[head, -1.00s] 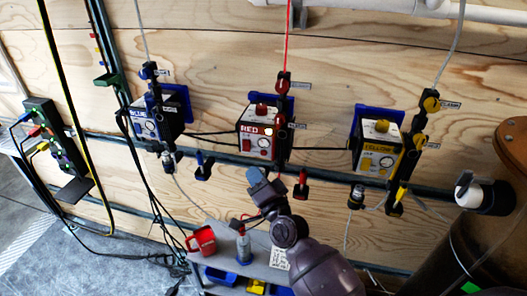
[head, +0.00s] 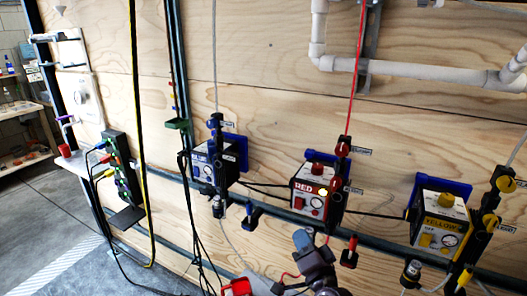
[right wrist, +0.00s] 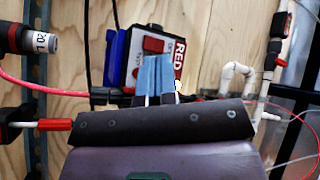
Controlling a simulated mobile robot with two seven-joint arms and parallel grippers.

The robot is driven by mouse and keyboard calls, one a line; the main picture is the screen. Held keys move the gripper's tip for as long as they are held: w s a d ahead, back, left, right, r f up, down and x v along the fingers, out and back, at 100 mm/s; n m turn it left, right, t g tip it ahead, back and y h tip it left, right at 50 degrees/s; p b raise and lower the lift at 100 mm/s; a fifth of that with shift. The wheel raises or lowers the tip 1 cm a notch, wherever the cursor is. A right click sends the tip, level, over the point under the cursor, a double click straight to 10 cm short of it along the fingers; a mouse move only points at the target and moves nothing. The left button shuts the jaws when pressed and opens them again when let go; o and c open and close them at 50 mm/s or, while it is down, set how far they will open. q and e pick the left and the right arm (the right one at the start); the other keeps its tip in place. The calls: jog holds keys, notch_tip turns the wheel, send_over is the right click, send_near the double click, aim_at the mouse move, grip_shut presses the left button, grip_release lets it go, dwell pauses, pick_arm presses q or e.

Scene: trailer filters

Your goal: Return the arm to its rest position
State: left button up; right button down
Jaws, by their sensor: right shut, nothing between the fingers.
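My right gripper (head: 303,240) is just below the red filter box (head: 315,188) on the plywood wall, seen from the head. Its fingers are together with nothing between them. In the right wrist view the closed blue-grey fingertips (right wrist: 154,76) stand in front of the lower part of the red box (right wrist: 150,48) and hide some of it. I cannot tell the gap between them. My right arm comes up from the bottom of the head view. My left gripper is not in view.
The blue box (head: 208,165) and yellow box (head: 438,228) flank the red one on a dark rail. A red-handled part (head: 350,252) hangs close right of my gripper. White pipes (head: 420,65) run above. Cables hang at left; open floor (head: 60,240) is at lower left.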

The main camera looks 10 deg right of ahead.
jog(key=s+d+f+n+g+h, duration=0.2)
jog(key=s+d+f+n+g, duration=0.2)
jog(key=s+f, duration=0.5)
jog(key=s+d+f+n+g+h, duration=0.2)
jog(key=s+d+f+n+g, duration=0.2)
jog(key=s+d+f, duration=0.4)
jog(key=s+f+n, duration=0.1)
jog(key=s+f, duration=0.1)
jog(key=s, duration=0.5)
jog(key=shift+s+f+n, duration=0.2)
jog(key=shift+s+n, duration=0.05)
jog(key=shift+n, duration=0.05)
dwell(5.3)
